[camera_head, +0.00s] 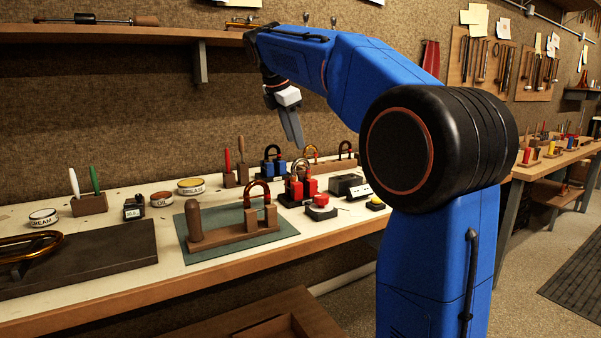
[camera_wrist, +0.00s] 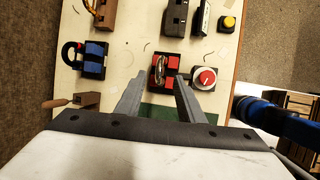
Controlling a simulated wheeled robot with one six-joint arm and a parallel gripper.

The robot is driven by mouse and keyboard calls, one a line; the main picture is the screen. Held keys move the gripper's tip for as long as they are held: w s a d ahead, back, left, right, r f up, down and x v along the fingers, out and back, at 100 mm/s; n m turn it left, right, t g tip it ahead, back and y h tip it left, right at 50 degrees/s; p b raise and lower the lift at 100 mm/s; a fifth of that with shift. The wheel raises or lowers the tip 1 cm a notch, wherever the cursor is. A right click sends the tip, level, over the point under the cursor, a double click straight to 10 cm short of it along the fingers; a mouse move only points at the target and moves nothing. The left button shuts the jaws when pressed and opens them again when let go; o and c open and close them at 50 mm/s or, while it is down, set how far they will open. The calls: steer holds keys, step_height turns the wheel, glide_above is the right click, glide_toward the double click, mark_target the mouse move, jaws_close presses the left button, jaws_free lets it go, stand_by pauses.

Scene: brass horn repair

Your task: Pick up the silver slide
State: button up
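The silver slide (camera_head: 298,167) is a U-shaped tube standing upright in a stand with red blocks (camera_head: 310,186) on the bench. In the wrist view the slide (camera_wrist: 159,70) shows from above, between the red blocks, just beyond my fingertips. My gripper (camera_head: 293,128) hangs above the bench, pointing down, clear of the slide. In the wrist view my gripper (camera_wrist: 158,88) is open, its two fingers apart with nothing between them.
A red-button box (camera_wrist: 204,78) stands close right of the slide's stand. Cans and tools stand further left.

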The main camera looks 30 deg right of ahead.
mark_target(300, 160)
steer(key=shift+x, duration=3.65)
steer(key=shift+c, duration=0.3)
jaws_close()
